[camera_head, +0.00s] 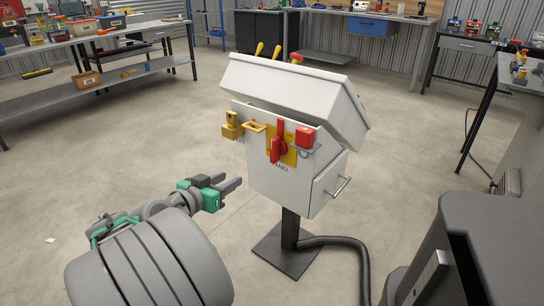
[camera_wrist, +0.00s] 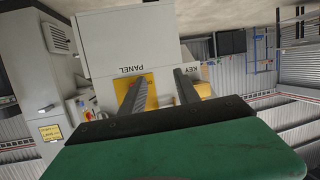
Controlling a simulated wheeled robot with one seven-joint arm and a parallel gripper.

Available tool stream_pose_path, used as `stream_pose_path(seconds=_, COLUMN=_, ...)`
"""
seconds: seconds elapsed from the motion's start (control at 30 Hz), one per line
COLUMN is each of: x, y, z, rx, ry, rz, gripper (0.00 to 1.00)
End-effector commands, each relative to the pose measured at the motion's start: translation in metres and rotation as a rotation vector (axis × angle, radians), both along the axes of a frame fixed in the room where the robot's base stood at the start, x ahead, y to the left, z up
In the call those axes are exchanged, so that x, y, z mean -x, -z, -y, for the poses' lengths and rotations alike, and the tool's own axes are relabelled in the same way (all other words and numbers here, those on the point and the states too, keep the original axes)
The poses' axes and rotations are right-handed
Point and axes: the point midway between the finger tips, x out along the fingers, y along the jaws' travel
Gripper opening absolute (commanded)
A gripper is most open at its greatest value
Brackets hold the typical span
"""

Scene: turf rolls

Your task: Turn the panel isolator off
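The panel isolator has a red handle (camera_head: 277,142) on a yellow plate (camera_head: 289,155), on the front of a pale grey cabinet (camera_head: 284,183) marked PANEL. The handle stands about upright. In the wrist view, part of the yellow plate (camera_wrist: 150,88) shows between my open fingers (camera_wrist: 158,88); I cannot make out the handle there.
The cabinet stands on a post with a dark base plate (camera_head: 287,255), and a black cable (camera_head: 345,243) runs from it. A drawer-like handle (camera_head: 341,187) juts from its right side. A dark grey unit (camera_head: 480,235) is at the right.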

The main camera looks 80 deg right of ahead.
Motion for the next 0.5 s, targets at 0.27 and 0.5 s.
stream_pose_path(seconds=0.27, x=0.073, y=-0.052, z=0.034, rx=0.295, ry=0.189, rz=-0.040, gripper=0.38)
stream_pose_path(seconds=0.5, x=0.091, y=-0.052, z=0.076, rx=0.293, ry=0.188, rz=-0.039, gripper=0.38)
